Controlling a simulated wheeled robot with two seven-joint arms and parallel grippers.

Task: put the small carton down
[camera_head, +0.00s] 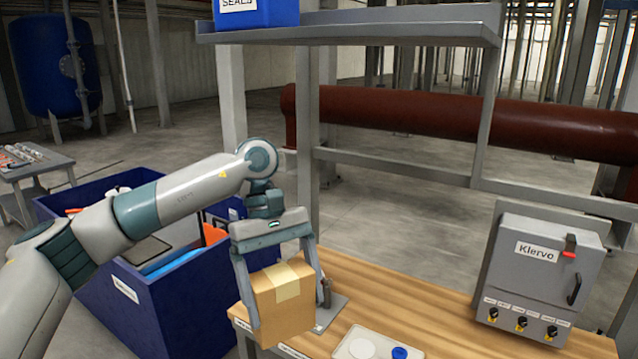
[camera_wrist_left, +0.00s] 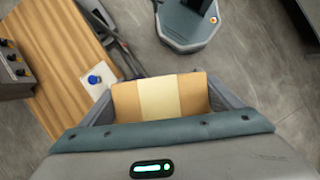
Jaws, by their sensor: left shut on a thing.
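The small carton (camera_head: 283,301) is a brown cardboard box with a pale tape strip. My left gripper (camera_head: 287,298) is shut on it, one finger on each side. In the head view the carton is at the left end of the wooden workbench (camera_head: 375,291), over or in front of its edge. I cannot tell whether it touches the bench. In the left wrist view the carton (camera_wrist_left: 160,97) sits between the fingers, with the bench (camera_wrist_left: 50,75) to its left and grey floor below. My right gripper is not in view.
A grey control box (camera_head: 540,270) labelled Klervo stands on the bench at right. A white tray with a blue cap (camera_head: 399,352) lies near the front. A blue bin (camera_head: 175,318) stands left of the bench. A shelf (camera_head: 400,24) with a blue box hangs above.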

